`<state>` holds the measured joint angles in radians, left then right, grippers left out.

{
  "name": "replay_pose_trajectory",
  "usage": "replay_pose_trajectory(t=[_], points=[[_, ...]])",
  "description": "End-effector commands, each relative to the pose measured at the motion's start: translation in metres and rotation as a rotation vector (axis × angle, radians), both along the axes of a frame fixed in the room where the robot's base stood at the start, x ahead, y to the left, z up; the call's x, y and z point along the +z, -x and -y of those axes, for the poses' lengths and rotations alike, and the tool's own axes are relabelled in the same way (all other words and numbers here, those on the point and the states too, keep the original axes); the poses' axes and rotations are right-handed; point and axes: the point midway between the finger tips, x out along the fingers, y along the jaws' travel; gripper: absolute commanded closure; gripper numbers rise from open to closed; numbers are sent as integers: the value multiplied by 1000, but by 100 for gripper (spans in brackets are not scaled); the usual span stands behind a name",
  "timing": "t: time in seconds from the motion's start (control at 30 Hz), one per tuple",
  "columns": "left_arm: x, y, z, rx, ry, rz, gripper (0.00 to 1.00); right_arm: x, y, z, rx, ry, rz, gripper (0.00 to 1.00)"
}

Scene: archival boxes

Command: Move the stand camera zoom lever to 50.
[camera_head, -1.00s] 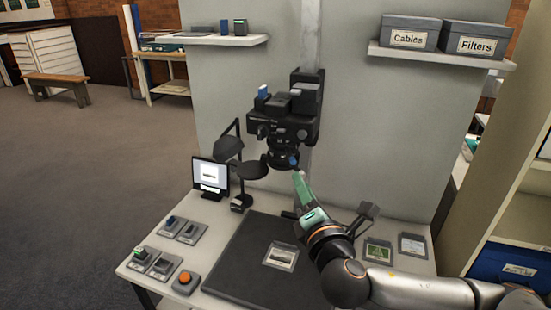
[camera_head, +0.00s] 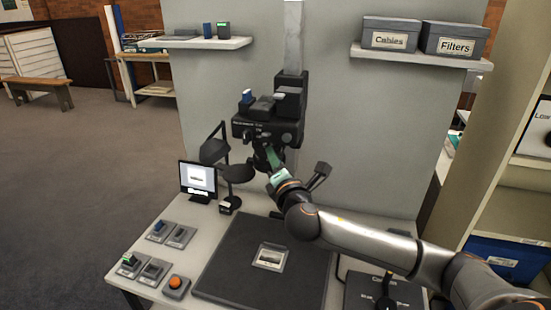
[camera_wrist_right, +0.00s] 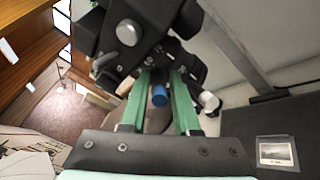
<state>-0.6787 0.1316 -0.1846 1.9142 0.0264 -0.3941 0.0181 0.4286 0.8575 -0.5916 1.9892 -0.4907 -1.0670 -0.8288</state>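The black stand camera (camera_head: 268,128) hangs on its column above the desk, with its lens on the underside. In the right wrist view, the zoom lever's blue tip (camera_wrist_right: 160,96) lies between the green fingers of my right gripper (camera_wrist_right: 159,90). Narrow gaps show beside the tip, so the fingers look open around it; contact is unclear. In the head view, my right gripper (camera_head: 271,160) reaches up to the lens, and it hides the lever there. The zoom scale cannot be read. My left gripper is not in view.
A dark copy board (camera_head: 225,275) with a photo print (camera_head: 270,257) lies below. A small monitor (camera_head: 198,178), control blocks (camera_head: 170,233) and an orange button (camera_head: 176,286) are on the left. Dark lamp heads (camera_head: 237,172) (camera_head: 320,174) flank the lens.

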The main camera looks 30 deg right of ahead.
Motion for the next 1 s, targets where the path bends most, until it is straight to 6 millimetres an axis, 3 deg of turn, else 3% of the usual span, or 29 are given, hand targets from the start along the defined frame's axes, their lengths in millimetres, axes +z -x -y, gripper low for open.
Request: replay_pose_trajectory(t=[0.2, 0.47, 1.0], points=[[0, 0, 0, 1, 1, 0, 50, 0, 0, 0, 0, -1, 0, 70], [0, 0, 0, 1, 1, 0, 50, 0, 0, 0, 0, 0, 0, 100], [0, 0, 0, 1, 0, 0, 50, 0, 0, 0, 0, 0, 0, 100]])
